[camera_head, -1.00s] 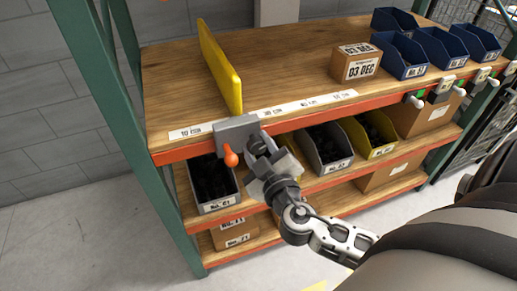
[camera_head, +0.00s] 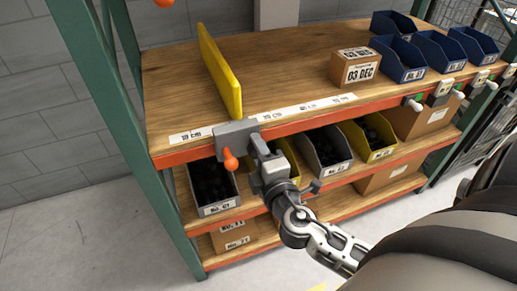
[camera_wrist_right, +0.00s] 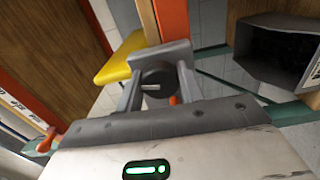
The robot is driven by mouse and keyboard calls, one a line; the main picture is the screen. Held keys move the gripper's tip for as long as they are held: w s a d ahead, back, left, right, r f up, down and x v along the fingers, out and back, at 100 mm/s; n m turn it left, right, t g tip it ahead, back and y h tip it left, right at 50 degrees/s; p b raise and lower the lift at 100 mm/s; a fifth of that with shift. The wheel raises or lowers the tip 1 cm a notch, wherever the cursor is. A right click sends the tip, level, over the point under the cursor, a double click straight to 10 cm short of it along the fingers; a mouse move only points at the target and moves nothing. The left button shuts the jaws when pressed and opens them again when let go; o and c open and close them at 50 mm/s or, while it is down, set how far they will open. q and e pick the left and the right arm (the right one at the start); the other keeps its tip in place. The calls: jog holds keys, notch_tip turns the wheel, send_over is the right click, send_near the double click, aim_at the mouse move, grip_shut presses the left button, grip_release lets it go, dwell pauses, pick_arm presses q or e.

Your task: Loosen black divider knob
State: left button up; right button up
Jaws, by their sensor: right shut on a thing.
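The yellow divider (camera_head: 220,70) stands on the wooden top shelf, with a grey clamp block (camera_head: 236,138) at its front end on the shelf edge. An orange-tipped lever (camera_head: 230,160) hangs from the block. The round black knob (camera_wrist_right: 156,83), with a light mark on its face, sits on the block's front in the right wrist view. My right gripper (camera_head: 259,146) is at the block, its fingers on either side of the knob (camera_wrist_right: 157,92) and shut on it. The gripper mostly hides the knob in the head view. My left gripper is not in view.
A cardboard box (camera_head: 355,66) and several blue bins (camera_head: 400,58) stand on the top shelf at right. Bins of dark parts, such as the grey one (camera_head: 215,190), fill the shelf below. A green post (camera_head: 140,150) rises at left. The shelf top beside the divider is clear.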

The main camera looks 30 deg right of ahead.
jog(key=shift+r+n, duration=0.1)
jog(key=shift+n, duration=1.1)
jog(key=o, duration=0.7)
